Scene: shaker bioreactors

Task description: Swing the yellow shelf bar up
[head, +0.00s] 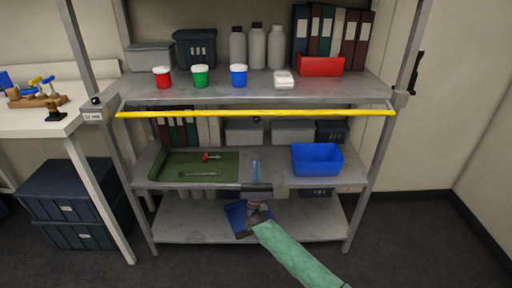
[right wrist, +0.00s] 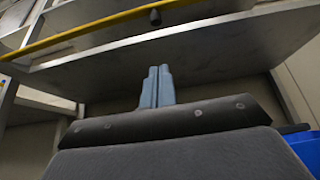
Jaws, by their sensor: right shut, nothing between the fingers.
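The yellow shelf bar (head: 255,113) runs level across the front of the metal shelf unit, just below the front edge of the upper shelf. Its left end meets the left post by a small label, and its right end meets the right post. In the right wrist view the bar (right wrist: 90,34) crosses the upper left, above the fingers. My right gripper (head: 255,169) is shut and empty, in front of the middle shelf and below the bar, apart from it. Its two light blue fingers (right wrist: 157,87) point up toward the shelf underside. My left gripper is not in view.
The middle shelf holds a green tray (head: 168,168) with tools and a blue bin (head: 317,159). Cups, bottles, binders and a red box (head: 320,66) stand on the upper shelf. A white table (head: 30,122) stands at left. The floor at right is clear.

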